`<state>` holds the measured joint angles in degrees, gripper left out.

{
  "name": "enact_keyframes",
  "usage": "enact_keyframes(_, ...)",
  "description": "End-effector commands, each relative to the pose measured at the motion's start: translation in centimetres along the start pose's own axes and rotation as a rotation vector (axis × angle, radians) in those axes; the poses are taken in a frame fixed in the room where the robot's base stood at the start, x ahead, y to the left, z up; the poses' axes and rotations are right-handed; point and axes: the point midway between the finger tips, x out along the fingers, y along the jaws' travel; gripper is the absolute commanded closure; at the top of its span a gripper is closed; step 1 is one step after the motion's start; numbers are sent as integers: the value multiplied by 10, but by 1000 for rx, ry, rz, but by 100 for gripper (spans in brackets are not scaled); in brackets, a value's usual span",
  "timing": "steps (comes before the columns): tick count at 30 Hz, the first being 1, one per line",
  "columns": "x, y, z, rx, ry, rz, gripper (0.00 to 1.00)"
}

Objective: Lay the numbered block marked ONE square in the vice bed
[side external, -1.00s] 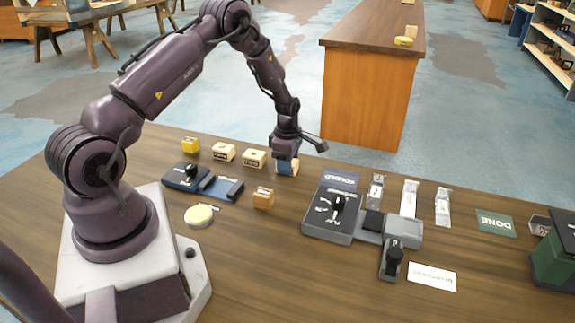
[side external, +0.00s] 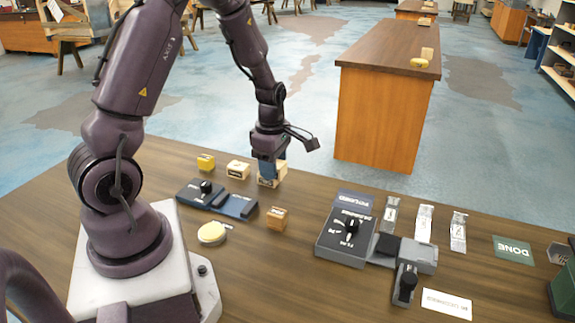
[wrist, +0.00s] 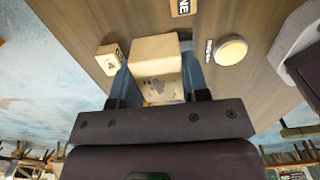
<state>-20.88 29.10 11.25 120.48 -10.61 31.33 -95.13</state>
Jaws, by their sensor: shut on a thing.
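My gripper (side external: 268,174) is shut on a pale wooden block, held between its blue fingers. In the wrist view this held block (wrist: 155,62) shows dark marks that I cannot read. Another wooden block (side external: 277,218) stands on the table; in the wrist view its face (wrist: 183,7) shows letters like "NE". Two vice-like fixtures are in view: a blue one (side external: 238,207) with a black knob, and a grey one (side external: 421,256) with black levers. Both beds look empty.
A round yellow-topped object (side external: 212,233) lies in front of the blue fixture. Several clear-wrapped strips (side external: 424,222), a green DONE card (side external: 514,249) and a white card (side external: 447,304) lie to the right. The table between the blue and grey fixtures is mostly clear.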

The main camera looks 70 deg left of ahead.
Motion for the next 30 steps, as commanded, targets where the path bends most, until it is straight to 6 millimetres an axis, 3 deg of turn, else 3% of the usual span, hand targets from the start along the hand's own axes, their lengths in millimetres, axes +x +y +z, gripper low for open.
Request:
enact_keyframes(5,-7,-15,-11,-22,1,-1,81)
enact_keyframes(12,14,-21,-71,-158,5,-43,81)
enact_keyframes(17,32,-24,-104,-124,-3,-35,81)
enact_keyframes(22,44,-21,-104,-14,0,-5,81)
enact_keyframes(30,80,-20,-104,0,0,-3,81)
